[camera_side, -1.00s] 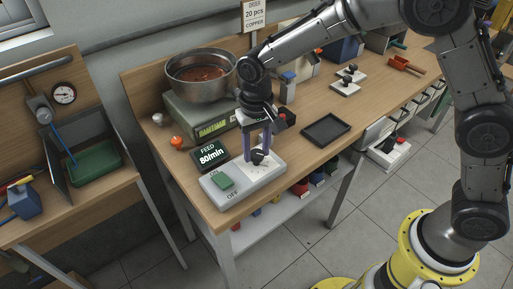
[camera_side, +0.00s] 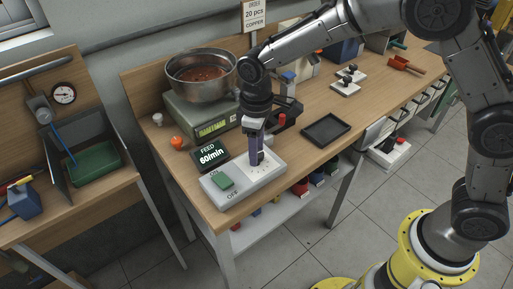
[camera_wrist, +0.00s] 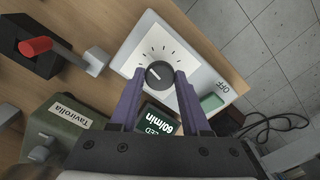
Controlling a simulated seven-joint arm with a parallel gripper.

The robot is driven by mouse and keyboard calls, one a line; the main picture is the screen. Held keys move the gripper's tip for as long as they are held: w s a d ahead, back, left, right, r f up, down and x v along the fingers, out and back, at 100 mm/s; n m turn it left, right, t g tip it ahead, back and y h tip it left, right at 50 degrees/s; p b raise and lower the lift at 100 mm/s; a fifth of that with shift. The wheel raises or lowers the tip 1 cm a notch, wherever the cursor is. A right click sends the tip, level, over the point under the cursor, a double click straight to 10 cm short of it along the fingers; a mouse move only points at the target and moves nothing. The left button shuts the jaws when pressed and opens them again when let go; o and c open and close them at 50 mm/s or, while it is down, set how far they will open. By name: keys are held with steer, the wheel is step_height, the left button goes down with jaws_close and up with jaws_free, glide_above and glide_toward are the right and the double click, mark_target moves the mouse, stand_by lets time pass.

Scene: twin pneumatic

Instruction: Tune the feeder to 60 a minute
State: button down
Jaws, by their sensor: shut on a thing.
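The feeder's control box (camera_side: 268,176) is light grey and stands on the bench near its front edge. Its display (camera_side: 209,155) reads 60/min under FEED. Its green ON/OFF switch (camera_side: 223,181) also shows in the wrist view (camera_wrist: 211,102). My gripper (camera_side: 256,163) is at the dial on the box, pointing down, with purple fingers shut on the black knob (camera_wrist: 159,74). In the side view the knob is mostly hidden by the fingers. In the wrist view the fingers (camera_wrist: 157,85) flank the knob on its white scale. A metal bowl feeder (camera_side: 202,72) with copper-coloured pieces stands behind.
A black tray (camera_side: 326,129) lies right of the box. The green feeder base (camera_side: 212,127) and an orange knob-like piece (camera_side: 176,142) are behind and left. A red-handled black device (camera_wrist: 36,46) shows in the wrist view. The order sign reads 20 pcs copper.

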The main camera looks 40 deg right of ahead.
steer(key=shift+r+n, duration=0.15)
steer(key=shift+n, duration=0.35)
steer(key=shift+c, duration=1.9)
jaws_free()
step_height(320, 180, up, 14)
steer(key=shift+d, duration=0.1)
